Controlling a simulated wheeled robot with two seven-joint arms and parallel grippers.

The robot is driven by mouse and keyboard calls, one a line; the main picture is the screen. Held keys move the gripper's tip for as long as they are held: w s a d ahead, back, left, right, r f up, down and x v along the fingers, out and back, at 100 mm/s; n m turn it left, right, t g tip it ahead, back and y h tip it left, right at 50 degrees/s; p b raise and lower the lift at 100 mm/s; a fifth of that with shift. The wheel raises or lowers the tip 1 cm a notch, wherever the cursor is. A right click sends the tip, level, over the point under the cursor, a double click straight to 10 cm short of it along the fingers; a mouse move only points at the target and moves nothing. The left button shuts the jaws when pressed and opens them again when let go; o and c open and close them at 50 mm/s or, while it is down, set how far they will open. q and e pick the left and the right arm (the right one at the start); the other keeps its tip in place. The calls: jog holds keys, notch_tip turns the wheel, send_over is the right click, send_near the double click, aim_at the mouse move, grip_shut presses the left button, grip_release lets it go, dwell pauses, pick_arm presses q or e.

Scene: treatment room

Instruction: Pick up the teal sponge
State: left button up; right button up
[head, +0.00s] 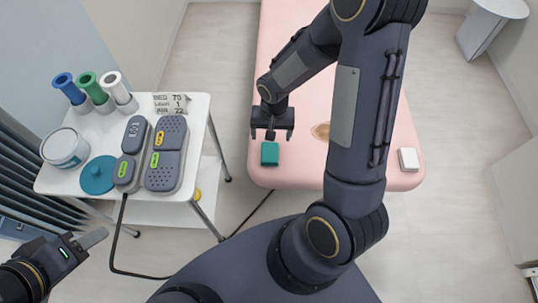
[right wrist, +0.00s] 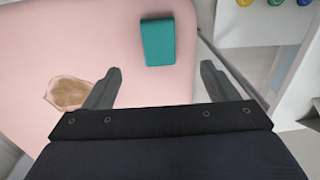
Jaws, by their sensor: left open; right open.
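The teal sponge (head: 270,154) lies flat near the left edge of the pink treatment table (head: 320,178). In the right wrist view the sponge (right wrist: 158,42) lies ahead of the fingertips, within the gap between them sideways. My right gripper (head: 272,132) is open and empty, just beyond the sponge in the head view; its two fingers (right wrist: 160,82) are spread apart in the wrist view. They do not appear to touch the sponge. My left gripper (head: 92,240) is at the lower left, open and empty, away from the table.
A tan stain-like patch (head: 321,131) and a white block (head: 409,160) are on the pink table. A white trolley (head: 150,107) at left bears handsets, a lidless tub (head: 65,148), a teal lid (head: 97,175) and coloured rolls. A black cable (head: 160,275) runs across the floor.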

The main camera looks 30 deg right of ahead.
aim_at(270, 156)
jog(key=f, duration=1.1)
jog(key=shift+s+a+f, duration=0.15)
jog(key=shift+a+f, duration=0.15)
jog(key=shift+f, duration=0.1)
jog(key=c, duration=1.1)
jog(key=shift+r, duration=0.15)
